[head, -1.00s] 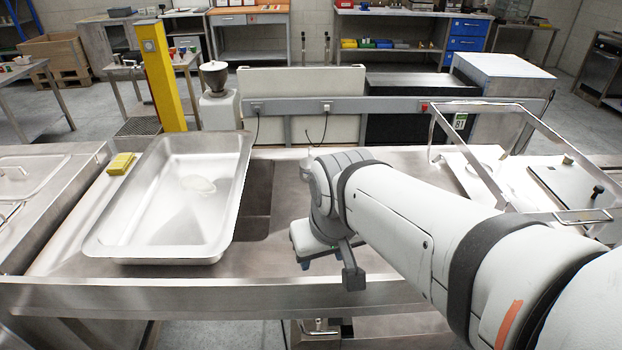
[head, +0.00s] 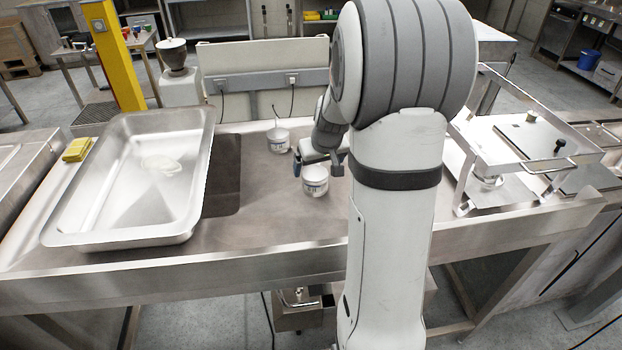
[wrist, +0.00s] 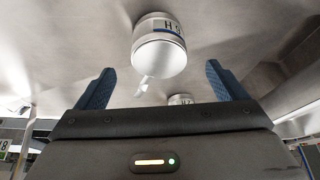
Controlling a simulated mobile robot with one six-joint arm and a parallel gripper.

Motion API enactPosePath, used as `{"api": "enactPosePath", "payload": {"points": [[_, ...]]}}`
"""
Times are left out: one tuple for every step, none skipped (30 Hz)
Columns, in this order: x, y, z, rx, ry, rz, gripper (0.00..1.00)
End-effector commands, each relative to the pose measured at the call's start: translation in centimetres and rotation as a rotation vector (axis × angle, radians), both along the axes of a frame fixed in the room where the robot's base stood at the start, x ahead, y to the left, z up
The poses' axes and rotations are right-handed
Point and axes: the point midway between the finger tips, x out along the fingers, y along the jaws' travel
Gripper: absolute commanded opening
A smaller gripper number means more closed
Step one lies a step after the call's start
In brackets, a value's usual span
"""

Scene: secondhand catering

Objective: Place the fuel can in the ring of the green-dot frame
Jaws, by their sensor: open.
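Two white cans with blue-edged labels stand on the steel counter. The nearer can (head: 315,181) is just in front of my gripper (head: 320,163), and the other can (head: 278,139) is farther back and left. A smaller can (wrist: 181,99) shows beyond. My gripper is open and empty. I cannot tell which can is the fuel can. A metal frame (head: 462,172) stands at the right; no green dot or clear ring shows on it.
A large steel tray (head: 60,238) fills the counter's left, with a yellow sponge-like block (head: 77,149) beside it. A dark recess (head: 222,180) lies right of the tray. The counter front (head: 270,228) is clear. My arm hides part of the counter's right.

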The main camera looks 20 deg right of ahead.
Motion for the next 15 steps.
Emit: {"api": "enactPosePath", "payload": {"points": [[0.2, 0.0, -0.6, 0.001, 0.003, 0.0, 0.91], [0.3, 0.0, -0.9, 0.001, 0.004, 0.001, 0.91], [0.4, 0.0, -1.2, 0.0, 0.003, 0.002, 0.91], [0.5, 0.0, -1.4, -0.001, 0.003, 0.002, 0.91], [0.6, 0.0, -1.7, 0.0, 0.003, 0.002, 0.91], [0.7, 0.0, -2.2, 0.001, 0.005, 0.001, 0.91], [0.8, -0.1, -2.5, 0.001, 0.004, 0.0, 0.91], [0.9, -0.1, -2.9, 0.001, 0.005, 0.0, 0.91], [1.1, -0.2, -3.5, 0.001, 0.005, 0.002, 0.91], [1.2, -0.2, -3.9, 0.001, 0.005, 0.001, 0.91], [1.3, -0.2, -4.3, 0.002, 0.005, 0.001, 0.91], [1.6, -0.2, -4.8, 0.001, 0.004, 0.002, 0.91], [1.7, -0.2, -5.1, 0.001, 0.004, 0.002, 0.91], [1.8, -0.2, -5.4, 0.001, 0.004, 0.002, 0.91], [1.9, -0.2, -5.7, 0.001, 0.003, 0.001, 0.91]]}}
